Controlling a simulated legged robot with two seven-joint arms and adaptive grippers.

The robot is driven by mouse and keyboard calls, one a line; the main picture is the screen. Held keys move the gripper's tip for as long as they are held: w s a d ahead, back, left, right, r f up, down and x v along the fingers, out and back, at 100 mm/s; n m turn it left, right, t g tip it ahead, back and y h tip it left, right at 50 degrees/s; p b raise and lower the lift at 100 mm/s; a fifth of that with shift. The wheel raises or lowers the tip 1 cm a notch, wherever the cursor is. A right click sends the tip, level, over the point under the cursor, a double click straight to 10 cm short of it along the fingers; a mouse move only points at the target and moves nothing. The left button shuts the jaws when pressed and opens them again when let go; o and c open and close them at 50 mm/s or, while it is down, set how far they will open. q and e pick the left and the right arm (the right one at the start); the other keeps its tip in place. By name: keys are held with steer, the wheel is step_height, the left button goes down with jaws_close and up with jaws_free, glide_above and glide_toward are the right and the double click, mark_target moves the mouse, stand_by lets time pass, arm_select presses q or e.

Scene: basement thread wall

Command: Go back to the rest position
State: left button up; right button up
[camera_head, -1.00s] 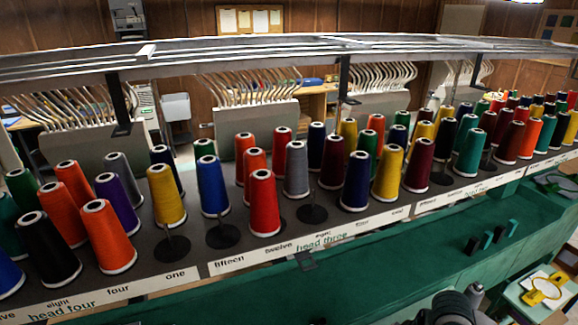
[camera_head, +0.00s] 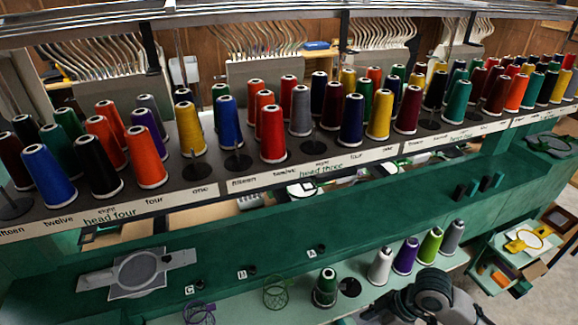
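A dark rounded part of my own arm (camera_head: 430,295) shows at the bottom right, in front of the lower shelf; no gripper fingers can be made out on it. My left gripper is not in view. Rows of coloured thread cones stand on the long rack (camera_head: 215,190), among them a red cone (camera_head: 272,135) and a blue cone (camera_head: 48,177). An empty dark spool holder (camera_head: 237,162) shows between cones on the rack.
On the lower shelf stand a dark green cone (camera_head: 326,288), a white cone (camera_head: 380,267), a purple cone (camera_head: 405,256), a lime cone (camera_head: 430,246) and a grey cone (camera_head: 452,237), close to my arm. A grey hoop fixture (camera_head: 137,272) lies left. A side table holds a yellow hoop (camera_head: 525,241).

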steer(key=s+a+f+m+t, duration=0.1)
steer(key=a+f+m, duration=0.2)
steer(key=f, duration=0.4)
steer(key=s+a+f+m+t, duration=0.1)
steer(key=a+f+m, duration=0.15)
steer(key=f, duration=0.35)
steer(key=s+d+f+m+h, duration=0.5)
steer(key=s+d+f+m, duration=0.2)
steer(key=s+f+m, duration=0.35)
steer(key=s+f+n+g, duration=0.1)
steer(key=s+f, duration=0.2)
steer(key=f, duration=1.2)
steer(key=s+f+n, duration=0.1)
steer(key=s+f, duration=0.1)
steer(key=f, duration=1.2)
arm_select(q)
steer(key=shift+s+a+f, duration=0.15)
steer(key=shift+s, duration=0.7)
arm_select(e)
steer(key=s+d+f+g, duration=0.1)
steer(key=s+d+f, duration=0.2)
steer(key=s+f, duration=1.1)
steer(key=s, duration=0.2)
steer(key=shift+s+d, duration=0.15)
steer(key=shift+s, duration=0.25)
